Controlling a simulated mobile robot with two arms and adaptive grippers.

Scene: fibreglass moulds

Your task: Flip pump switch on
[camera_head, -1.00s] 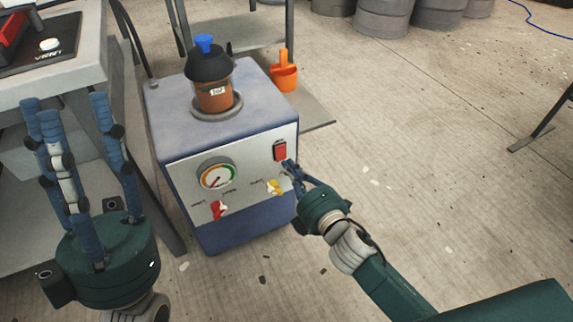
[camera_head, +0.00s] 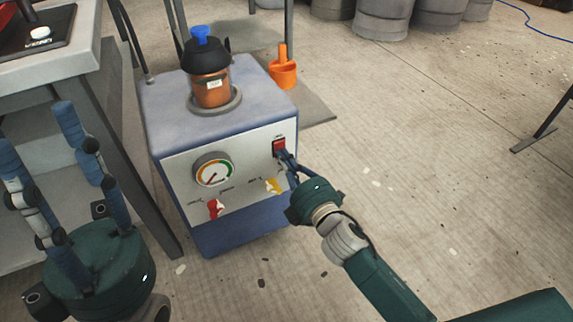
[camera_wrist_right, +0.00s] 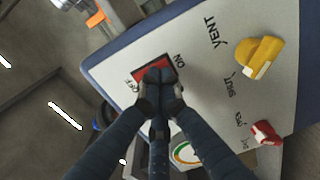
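The pump (camera_head: 222,236) is a blue box with a pale front panel. Its red rocker switch (camera_head: 279,147) sits at the panel's upper right; in the right wrist view the switch (camera_wrist_right: 146,68) shows beside an "ON" label. My right gripper (camera_head: 284,156) has its fingers drawn together, with nothing between them. In the right wrist view its fingertips (camera_wrist_right: 158,78) overlap the switch and cover part of it; I cannot tell whether they press it. My left gripper (camera_head: 35,128) is open and empty, fingers upright, left of the pump.
The panel carries a dial gauge (camera_head: 214,171), a red valve handle (camera_head: 215,208) and a yellow one (camera_head: 273,186) close below my right gripper. A jar with a blue cap (camera_head: 211,88) stands on top.

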